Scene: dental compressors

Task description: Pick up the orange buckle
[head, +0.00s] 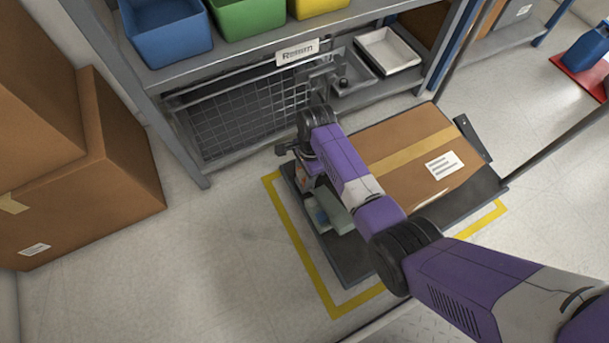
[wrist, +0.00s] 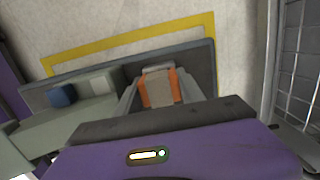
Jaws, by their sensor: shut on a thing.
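The orange buckle (wrist: 173,78) shows in the wrist view as an orange band around a beige-grey middle, between the two grey fingers. My gripper (wrist: 160,90) is shut on it. The lower part of the buckle is hidden behind the dark gripper body. In the head view my gripper (head: 304,163) is over the left end of the dark flat cart, and the buckle is mostly hidden there by my arm. I cannot tell whether it still touches the cart.
The dark cart (head: 344,265) carries a large taped carton (head: 410,150) and small blue and grey-green items at its left end. A grey shelf (head: 240,68) with coloured bins stands behind. Brown boxes (head: 70,190) stand at left. The floor at lower left is clear.

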